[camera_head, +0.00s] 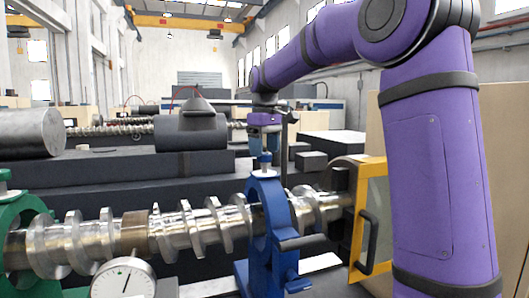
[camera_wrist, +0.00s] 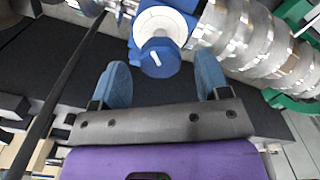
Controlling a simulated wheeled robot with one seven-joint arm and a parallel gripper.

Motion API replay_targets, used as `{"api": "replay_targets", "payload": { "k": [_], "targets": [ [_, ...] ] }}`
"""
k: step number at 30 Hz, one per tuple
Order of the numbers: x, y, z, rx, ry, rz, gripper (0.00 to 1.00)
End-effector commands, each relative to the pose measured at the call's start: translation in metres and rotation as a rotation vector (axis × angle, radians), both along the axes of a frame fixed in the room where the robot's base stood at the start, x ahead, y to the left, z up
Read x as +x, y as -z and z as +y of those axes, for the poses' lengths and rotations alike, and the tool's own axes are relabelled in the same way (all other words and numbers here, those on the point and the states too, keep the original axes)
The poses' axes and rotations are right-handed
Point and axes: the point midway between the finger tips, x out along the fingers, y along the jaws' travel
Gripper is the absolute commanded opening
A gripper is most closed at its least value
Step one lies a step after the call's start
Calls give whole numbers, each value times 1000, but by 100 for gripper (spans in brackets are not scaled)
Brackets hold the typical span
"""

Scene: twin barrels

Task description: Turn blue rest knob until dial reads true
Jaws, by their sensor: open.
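The blue rest (camera_head: 264,230) stands around the long metal screw shaft (camera_head: 185,225). Its blue knob (camera_head: 264,160) is on top, above a white collar. In the wrist view the faceted knob (camera_wrist: 160,58) has a pale line on its top and sits on a white disc (camera_wrist: 166,22). My gripper (camera_head: 264,145) points down just above the knob. In the wrist view its two blue fingers are spread wide, with the knob between and slightly beyond them; contact cannot be seen. The white dial (camera_head: 124,280) is at the bottom left; its dark needle points up and slightly right, near a small green mark.
A green rest (camera_head: 25,230) holds the shaft at the left. A yellow-framed door (camera_head: 370,225) with a black handle is right of the blue rest. A grey cylinder block (camera_head: 190,133) stands behind the shaft. My purple arm covers much of the right side.

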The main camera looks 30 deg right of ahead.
Motion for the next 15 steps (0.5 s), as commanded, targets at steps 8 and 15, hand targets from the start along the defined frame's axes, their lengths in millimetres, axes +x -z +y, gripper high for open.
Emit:
{"api": "replay_targets", "payload": {
  "k": [8, 15],
  "targets": [
    [0, 13, 0, 0, 0, 0, 69],
    [0, 13, 0, 0, 0, 0, 60]
  ]
}}
